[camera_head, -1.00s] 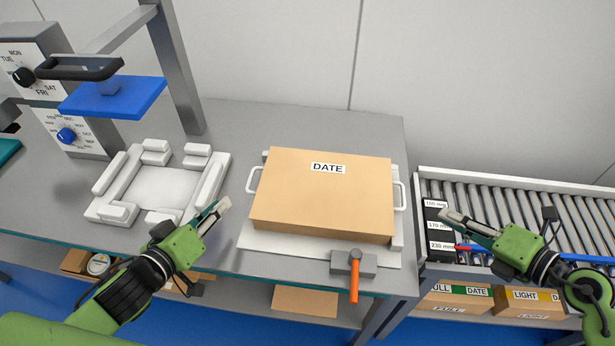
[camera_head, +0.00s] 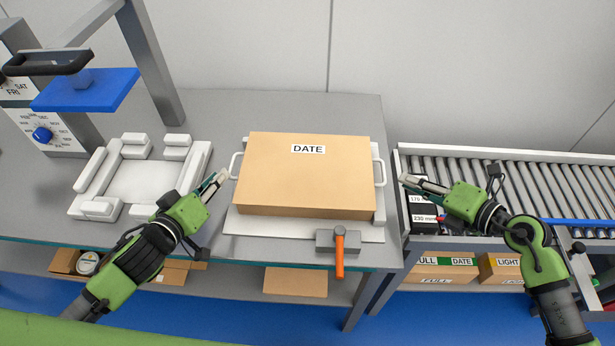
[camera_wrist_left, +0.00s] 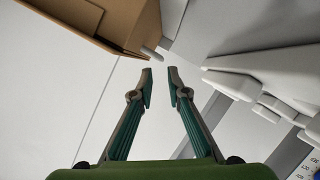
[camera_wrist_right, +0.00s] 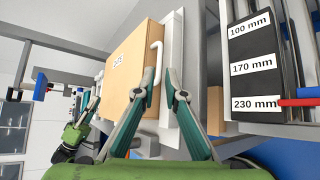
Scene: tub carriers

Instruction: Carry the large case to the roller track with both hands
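The large case (camera_head: 305,180) is a tan box labelled DATE, lying flat on a pale board (camera_head: 290,228) on the bench. It has a white handle on its left side (camera_head: 235,166) and one on its right side (camera_head: 381,172). My left gripper (camera_head: 217,182) is open just left of the left handle, apart from it. My right gripper (camera_head: 409,181) is open and empty, a short way right of the right handle. In the right wrist view the right handle (camera_wrist_right: 154,62) shows just beyond the open fingertips. The roller track (camera_head: 480,175) stands at the right.
A white fixture (camera_head: 140,180) lies left of the case, beside a press with a blue plate (camera_head: 85,92). A grey block with an orange-handled tool (camera_head: 339,262) sits at the board's front edge. A black size gauge (camera_wrist_right: 252,70) stands at the track's near end.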

